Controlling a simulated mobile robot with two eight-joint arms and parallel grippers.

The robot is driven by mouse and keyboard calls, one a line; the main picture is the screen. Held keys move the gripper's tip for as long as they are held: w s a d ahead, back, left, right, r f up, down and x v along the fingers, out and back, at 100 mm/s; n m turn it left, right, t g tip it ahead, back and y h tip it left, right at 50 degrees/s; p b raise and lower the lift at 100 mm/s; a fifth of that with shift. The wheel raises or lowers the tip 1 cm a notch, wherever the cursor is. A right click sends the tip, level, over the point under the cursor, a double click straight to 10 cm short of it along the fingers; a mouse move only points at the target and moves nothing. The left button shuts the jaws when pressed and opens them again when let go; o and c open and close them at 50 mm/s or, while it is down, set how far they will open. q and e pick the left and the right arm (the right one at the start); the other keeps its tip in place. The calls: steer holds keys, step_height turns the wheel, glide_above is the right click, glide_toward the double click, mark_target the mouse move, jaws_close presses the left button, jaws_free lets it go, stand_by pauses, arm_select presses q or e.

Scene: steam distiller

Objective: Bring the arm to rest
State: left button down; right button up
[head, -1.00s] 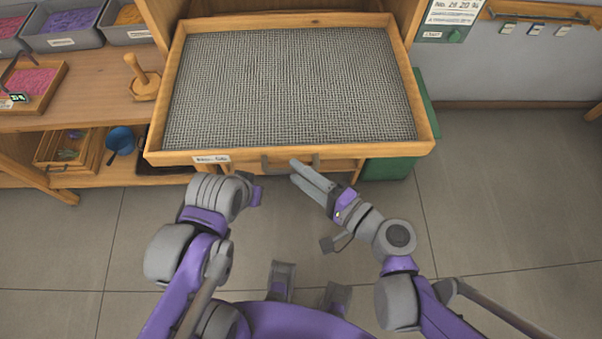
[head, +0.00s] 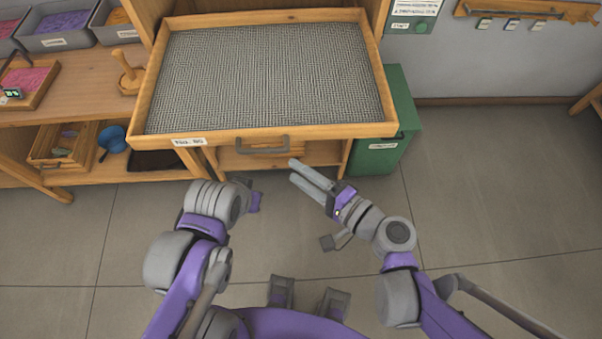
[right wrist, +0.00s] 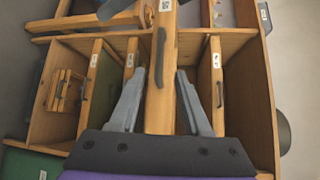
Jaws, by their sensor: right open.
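My right gripper (head: 293,171) is open and empty. Its two fingers point up and left in the head view, in front of a wooden tray drawer with a grey mesh floor (head: 262,75). It is apart from the drawer's dark handle (head: 264,145). In the right wrist view the spread fingers (right wrist: 160,100) show with nothing between them; the drawer's wooden front and the handle (right wrist: 160,58) appear beyond. My left arm is bent at the left.
The mesh drawer juts out from the wooden cabinet. A green bin (head: 398,130) stands at its right. At left are a shelf with a wooden stamp-like tool (head: 129,76), a pink tray (head: 30,82) and a blue cup (head: 111,138). The grey floor (head: 490,200) at right is clear.

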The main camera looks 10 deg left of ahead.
steer(key=shift+w+a, duration=0.1)
steer(key=shift+a, duration=0.05)
stand_by(0.4)
steer(key=s+d+f+n+h, duration=0.1)
steer(key=d+h, duration=0.3)
steer(key=d, duration=0.4)
steer(key=s+d+f+n+g+h+p, duration=0.1)
steer(key=d+f+n+h, duration=0.1)
steer(key=d+h, duration=0.3)
steer(key=s+d+f+n+g+h, duration=0.1)
steer(key=d+n+h, duration=0.3)
steer(key=d, duration=0.8)
steer(key=shift+s+f+h, duration=0.25)
steer(key=shift+f+h, duration=0.4)
steer(key=shift+h, duration=0.05)
